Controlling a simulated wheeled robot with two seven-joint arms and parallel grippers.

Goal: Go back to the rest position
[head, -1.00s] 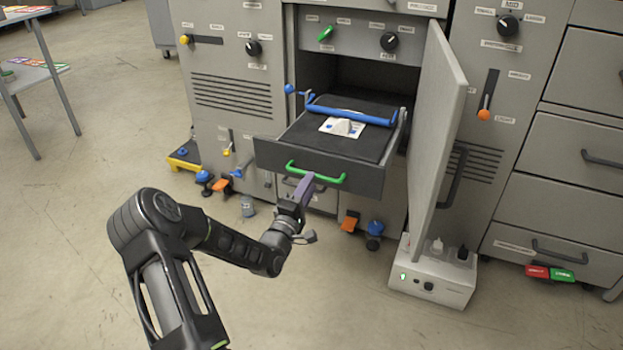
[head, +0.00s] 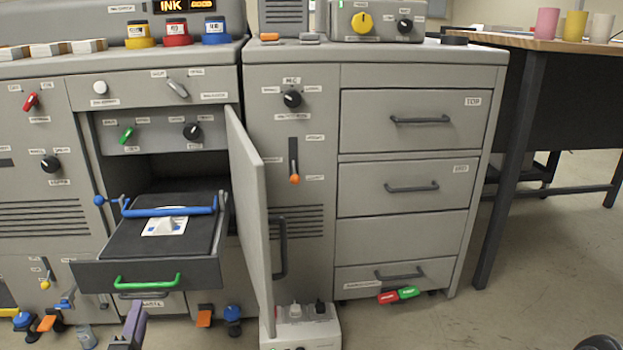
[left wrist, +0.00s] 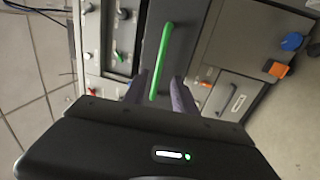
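My left gripper (head: 132,328) shows at the bottom left of the head view, just below and in front of the open drawer's green handle (head: 147,281). In the left wrist view my left gripper (left wrist: 160,84) has its two purple-grey fingers spread apart. The green handle (left wrist: 163,55) appears ahead of and between them in the picture, with nothing visibly gripped. The drawer (head: 90,274) is pulled out and holds a dark bed with a blue roller bar (head: 170,211) and a white card (head: 160,227). My right gripper is not in view.
A grey door (head: 250,200) stands swung open right of the drawer. Drawer cabinets and a dark table (head: 560,100) with cups stand to the right. Open floor lies at the lower right.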

